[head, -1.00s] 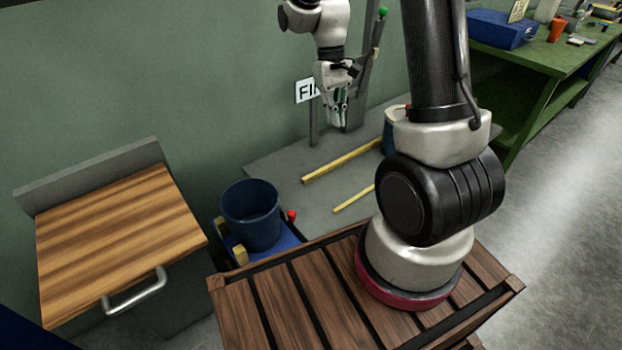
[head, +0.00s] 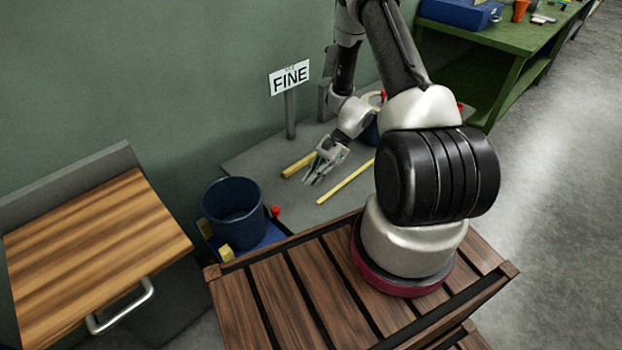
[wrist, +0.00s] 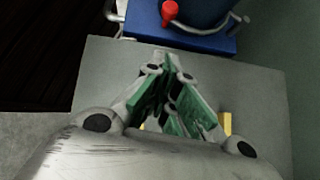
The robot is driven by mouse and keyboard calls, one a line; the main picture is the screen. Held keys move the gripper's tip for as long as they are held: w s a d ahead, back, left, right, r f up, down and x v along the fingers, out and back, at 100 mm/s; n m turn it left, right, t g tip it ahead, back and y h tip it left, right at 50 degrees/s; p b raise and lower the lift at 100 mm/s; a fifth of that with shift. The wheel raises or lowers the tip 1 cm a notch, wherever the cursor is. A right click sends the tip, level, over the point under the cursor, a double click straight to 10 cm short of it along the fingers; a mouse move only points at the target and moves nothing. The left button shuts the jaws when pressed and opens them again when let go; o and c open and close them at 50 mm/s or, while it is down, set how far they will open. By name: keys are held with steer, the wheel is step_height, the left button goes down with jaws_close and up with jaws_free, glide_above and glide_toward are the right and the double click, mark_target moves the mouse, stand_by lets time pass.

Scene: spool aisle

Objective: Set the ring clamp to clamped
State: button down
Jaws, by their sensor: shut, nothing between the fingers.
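A dark blue round tub (head: 234,205) stands on a blue base (head: 262,240) at the left of the grey bench, with a red knob (head: 276,211) at its right side. The wrist view shows the red knob (wrist: 169,12) at the top, beside the tub (wrist: 205,10), with a thin metal rod curving around it. I cannot tell whether this is the ring clamp or how it is set. My gripper (head: 312,183) is shut and empty, pointing down over the bench, to the right of the knob and apart from it. Its green-padded fingers (wrist: 172,62) meet in the wrist view.
Yellow bars (head: 346,182) lie on the grey bench (head: 245,160) near my gripper. A "FINE" sign (head: 289,78) stands on a post by the wall. A wooden-topped cabinet (head: 95,250) is at the left. Another blue container at the back is mostly hidden by my arm.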

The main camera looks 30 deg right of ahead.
steer(key=x, duration=0.7)
steer(key=shift+a+f, duration=0.1)
steer(key=shift+a, duration=0.1)
steer(key=shift+s+a, duration=0.2)
steer(key=shift+a, duration=1)
steer(key=shift+s+a, duration=0.1)
steer(key=shift+a, duration=0.45)
steer(key=shift+s+a, duration=1.05)
